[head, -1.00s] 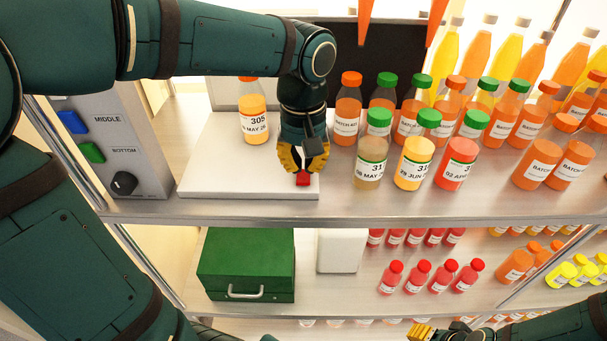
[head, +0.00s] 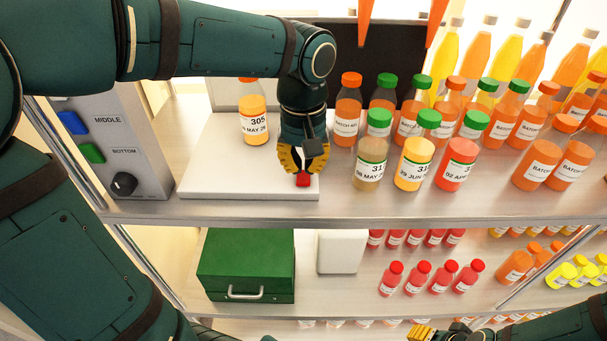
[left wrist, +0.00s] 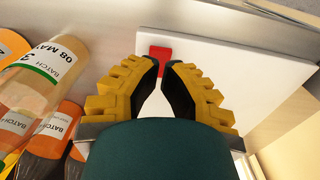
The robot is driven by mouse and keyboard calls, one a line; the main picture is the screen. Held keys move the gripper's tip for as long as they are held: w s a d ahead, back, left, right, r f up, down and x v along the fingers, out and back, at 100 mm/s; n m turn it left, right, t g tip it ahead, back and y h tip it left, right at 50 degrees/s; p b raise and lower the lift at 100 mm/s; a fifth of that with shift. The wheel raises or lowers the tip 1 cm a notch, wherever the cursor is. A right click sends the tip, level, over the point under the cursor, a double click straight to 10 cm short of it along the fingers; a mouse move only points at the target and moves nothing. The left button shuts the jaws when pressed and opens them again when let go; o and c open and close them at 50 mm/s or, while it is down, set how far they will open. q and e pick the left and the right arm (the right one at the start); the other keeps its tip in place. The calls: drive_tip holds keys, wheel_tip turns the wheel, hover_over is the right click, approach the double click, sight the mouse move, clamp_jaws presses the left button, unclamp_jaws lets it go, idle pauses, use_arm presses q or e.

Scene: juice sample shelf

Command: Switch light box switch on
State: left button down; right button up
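The light box (head: 225,165) is a flat white box on the upper shelf, and it also shows in the left wrist view (left wrist: 235,60). Its red switch (head: 303,180) sits at the front right part of the box. My left gripper (head: 301,170) points down over the switch. In the left wrist view the yellow fingers (left wrist: 161,68) are close together with a narrow gap, and the red switch (left wrist: 160,52) shows at and just beyond their tips. Contact cannot be told. My right gripper (head: 428,333) is partly visible at the bottom edge; its opening is unclear.
A bottle marked 305 (head: 253,118) stands on the box behind my left gripper. Several juice bottles (head: 372,162) stand close to the right. A grey panel (head: 112,145) with buttons and a knob is on the left. A green case (head: 247,262) sits on the lower shelf.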

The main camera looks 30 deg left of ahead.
sight(303, 181)
use_arm(q)
drive_tip(key=shift+f+b, duration=1.3)
drive_tip(key=shift+f, duration=0.45)
idle(0.8)
drive_tip(key=shift+r+p, duration=2.9)
drive_tip(key=shift+r, duration=0.65)
